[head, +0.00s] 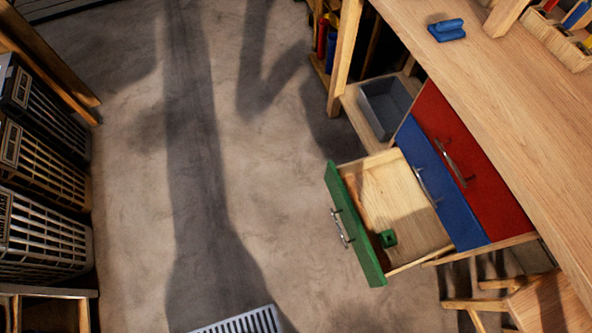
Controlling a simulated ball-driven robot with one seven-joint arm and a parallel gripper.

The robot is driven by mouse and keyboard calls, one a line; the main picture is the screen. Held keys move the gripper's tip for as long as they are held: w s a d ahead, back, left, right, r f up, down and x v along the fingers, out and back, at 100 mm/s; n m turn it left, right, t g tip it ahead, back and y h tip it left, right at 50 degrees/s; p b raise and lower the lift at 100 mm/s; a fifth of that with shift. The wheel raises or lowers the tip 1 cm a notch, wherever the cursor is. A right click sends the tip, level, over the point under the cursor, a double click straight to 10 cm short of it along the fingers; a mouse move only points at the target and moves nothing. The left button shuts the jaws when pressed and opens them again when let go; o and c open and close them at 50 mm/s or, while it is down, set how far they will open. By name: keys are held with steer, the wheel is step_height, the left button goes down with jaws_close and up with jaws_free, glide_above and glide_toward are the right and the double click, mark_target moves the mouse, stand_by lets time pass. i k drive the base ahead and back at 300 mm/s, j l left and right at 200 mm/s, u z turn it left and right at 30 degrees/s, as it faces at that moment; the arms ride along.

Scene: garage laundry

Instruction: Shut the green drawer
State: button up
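The green drawer (355,224) stands pulled out to the left from the cabinet under the wooden workbench. Its green front has a metal handle (341,228). Its wooden inside is visible from above, and a small green block-like object (388,238) lies in it near the front. The blue drawer (436,190) and the red drawer (470,160) beside it appear shut, each with a metal handle. My gripper is not in view.
The workbench top (490,85) carries a blue item (447,30). A grey bin (387,104) sits on a lower shelf. A wooden stool (535,300) stands at lower right. Crates (45,170) line the left. Concrete floor (240,130) between is clear, with a grate (240,322) at the bottom.

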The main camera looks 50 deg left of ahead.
mark_target(372, 195)
steer(key=k+l+u, duration=0.2)
steer(key=u, duration=0.15)
steer(key=k+u, duration=0.35)
steer(key=i+l+z, duration=0.2)
steer(key=i+l, duration=0.15)
steer(key=l, duration=0.1)
